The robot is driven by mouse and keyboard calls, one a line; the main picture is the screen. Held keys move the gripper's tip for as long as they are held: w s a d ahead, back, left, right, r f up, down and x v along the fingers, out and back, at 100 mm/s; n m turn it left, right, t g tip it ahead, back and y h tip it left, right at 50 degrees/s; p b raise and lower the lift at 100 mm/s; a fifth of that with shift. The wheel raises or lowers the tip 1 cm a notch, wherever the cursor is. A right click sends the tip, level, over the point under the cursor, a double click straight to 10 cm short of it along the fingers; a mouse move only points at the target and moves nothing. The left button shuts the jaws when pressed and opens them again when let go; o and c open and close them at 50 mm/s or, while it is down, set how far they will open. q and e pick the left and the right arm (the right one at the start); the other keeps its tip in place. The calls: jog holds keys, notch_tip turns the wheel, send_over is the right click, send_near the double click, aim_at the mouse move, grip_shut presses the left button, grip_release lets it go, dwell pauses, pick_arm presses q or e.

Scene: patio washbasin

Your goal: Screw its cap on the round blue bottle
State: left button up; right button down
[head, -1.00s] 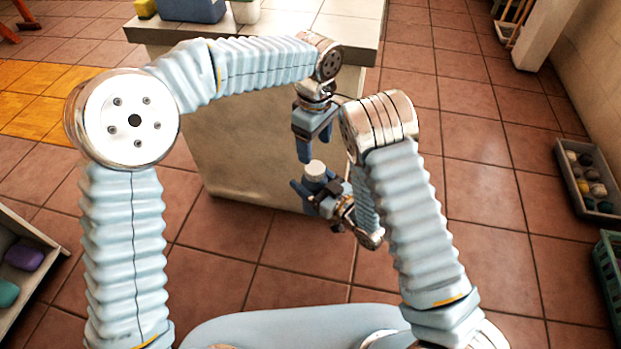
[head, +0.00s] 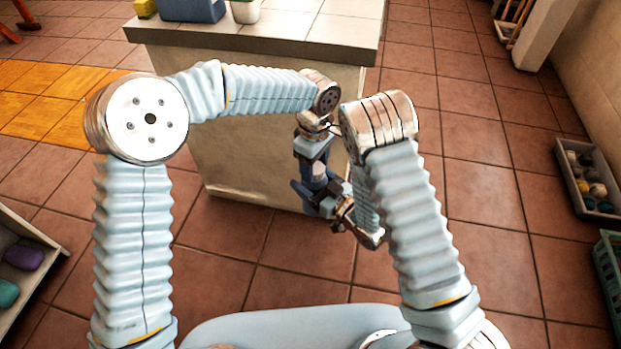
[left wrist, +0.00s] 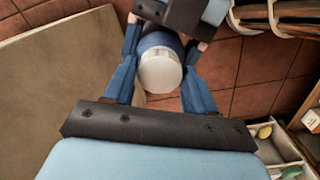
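The round blue bottle (left wrist: 162,41) stands in my right gripper (head: 318,196), with most of its body hidden by the fingers. Its white cap (head: 319,169) sits on top of the bottle; how tightly it is seated cannot be seen. My left gripper (head: 316,163) points down from above, its blue fingers on both sides of the cap. In the left wrist view the cap (left wrist: 161,73) lies between these fingers and nearly fills the gap. I cannot tell whether they touch it. My right gripper appears shut on the bottle.
The washbasin counter (head: 290,45) stands behind the grippers, with a blue container (head: 192,9) and a white pot (head: 245,11) on top. A tray of several round items (head: 590,183) and a green crate (head: 609,270) lie at the right. A shelf with soaps (head: 25,257) is at the left.

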pick_arm(q)
jog(key=c, duration=0.8)
jog(key=shift+o, duration=0.2)
jog(key=m, duration=1.6)
jog(key=shift+m, duration=0.3)
jog(key=m, duration=0.9)
jog(key=shift+f, duration=0.1)
jog(key=m, duration=0.8)
jog(key=shift+m, duration=0.3)
jog(key=m, duration=0.3)
jog(key=o, duration=1.2)
jog(key=shift+o, duration=0.2)
notch_tip(320, 180, up, 12)
